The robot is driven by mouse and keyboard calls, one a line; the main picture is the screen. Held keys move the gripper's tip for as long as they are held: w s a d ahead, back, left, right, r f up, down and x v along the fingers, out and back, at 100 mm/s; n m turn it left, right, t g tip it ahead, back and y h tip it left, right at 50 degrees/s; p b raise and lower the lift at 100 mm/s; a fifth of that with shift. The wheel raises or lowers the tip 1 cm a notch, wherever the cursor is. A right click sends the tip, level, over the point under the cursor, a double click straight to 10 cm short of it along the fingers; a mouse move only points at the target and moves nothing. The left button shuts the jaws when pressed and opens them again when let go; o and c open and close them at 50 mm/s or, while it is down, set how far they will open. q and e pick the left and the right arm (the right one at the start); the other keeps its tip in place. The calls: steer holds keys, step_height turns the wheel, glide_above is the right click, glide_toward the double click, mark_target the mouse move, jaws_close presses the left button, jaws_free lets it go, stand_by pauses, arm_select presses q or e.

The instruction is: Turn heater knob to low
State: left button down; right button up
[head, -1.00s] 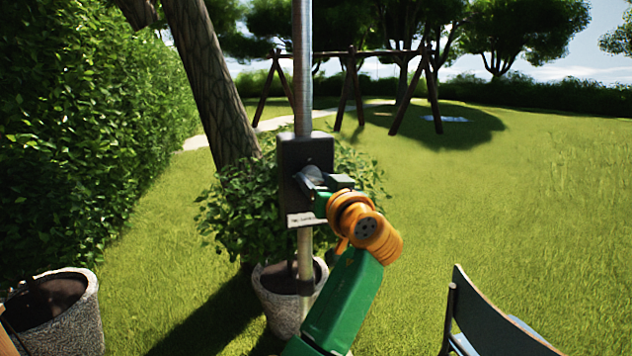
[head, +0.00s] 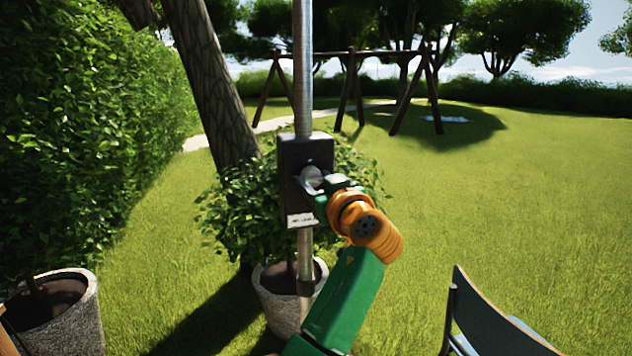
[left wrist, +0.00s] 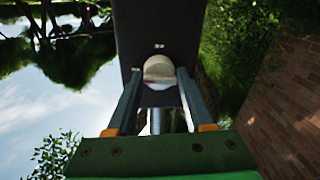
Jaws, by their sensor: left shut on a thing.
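The heater's dark control box (head: 291,153) is fixed on a metal pole, with a small pale label plate (head: 301,220) at its lower edge. The round, light knob (head: 312,176) sits on the box's front. In the left wrist view the knob (left wrist: 160,70) shows as a pale disc with a reddish mark. My left gripper (head: 314,184) is at the knob, its two fingers on either side of it and shut on it. The fingers also show in the left wrist view (left wrist: 160,82). The label's writing is too small to read. My right gripper is not in view.
The metal pole (head: 303,70) runs up and down behind the box. A potted bush (head: 285,310) stands behind it, and another stone pot (head: 65,325) is at the lower left. A dark chair (head: 485,320) is at the lower right. Open lawn lies to the right.

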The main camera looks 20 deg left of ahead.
arm_select(q)
steer(key=shift+c, duration=1.6)
jaws_free()
steer(key=shift+s+d+f, duration=0.15)
steer(key=shift+d, duration=0.05)
steer(key=b+v, duration=0.3)
steer(key=v, duration=0.3)
steer(key=shift+s+d, duration=0.15)
steer(key=shift+s, duration=0.1)
